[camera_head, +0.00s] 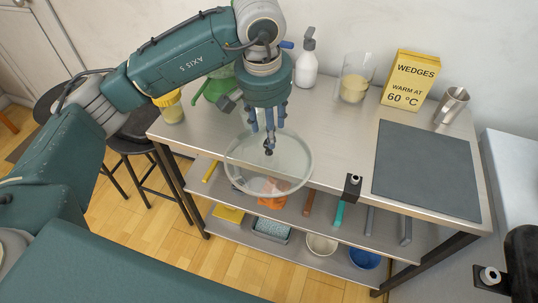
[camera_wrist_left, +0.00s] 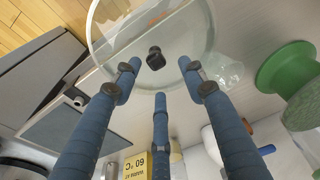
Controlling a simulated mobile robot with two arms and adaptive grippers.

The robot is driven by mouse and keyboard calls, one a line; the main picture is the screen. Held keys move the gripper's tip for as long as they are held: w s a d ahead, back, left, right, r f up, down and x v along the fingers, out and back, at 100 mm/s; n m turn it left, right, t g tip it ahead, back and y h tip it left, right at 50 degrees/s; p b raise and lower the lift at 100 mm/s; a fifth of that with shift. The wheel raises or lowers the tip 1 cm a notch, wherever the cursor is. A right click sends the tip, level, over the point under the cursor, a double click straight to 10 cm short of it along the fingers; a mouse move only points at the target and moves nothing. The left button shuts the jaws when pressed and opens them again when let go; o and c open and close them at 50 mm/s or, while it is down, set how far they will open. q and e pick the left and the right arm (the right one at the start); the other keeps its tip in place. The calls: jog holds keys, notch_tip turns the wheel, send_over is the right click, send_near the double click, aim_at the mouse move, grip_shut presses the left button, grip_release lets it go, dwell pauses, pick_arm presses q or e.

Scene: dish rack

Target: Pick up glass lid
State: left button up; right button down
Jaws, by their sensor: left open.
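The glass lid (camera_head: 240,176) is a clear disc with a rim and a small dark knob (camera_head: 268,150). It appears at the table's front edge, with much of it overlapping the shelves below; what supports it is unclear. My left gripper (camera_head: 268,138) points down over the lid, its blue fingers close to the knob. In the left wrist view, the three fingers (camera_wrist_left: 158,85) are spread apart, with the knob (camera_wrist_left: 155,58) just beyond their tips and the lid's rim (camera_wrist_left: 90,35) around it. Whether any finger touches the knob is unclear.
A green object (camera_head: 215,88), white pump bottle (camera_head: 307,67), glass beaker (camera_head: 355,80), yellow box (camera_head: 410,80) and metal cup (camera_head: 452,104) stand along the back. A dark grey mat (camera_head: 428,168) lies right. A black bracket (camera_head: 353,187) sits at the front edge. The tabletop between is clear.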

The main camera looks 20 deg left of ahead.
aim_at(269, 151)
pick_arm(q)
jog(key=shift+s+f, duration=0.15)
jog(key=shift+f, duration=0.25)
notch_tip(269, 151, down, 4)
jog(key=shift+r+p, duration=0.2)
jog(key=shift+p, duration=0.6)
jog(key=shift+f, duration=0.4)
grip_shut()
pick_arm(e)
jog(key=shift+s+d+r, duration=0.7)
jog(key=shift+d+r, duration=0.05)
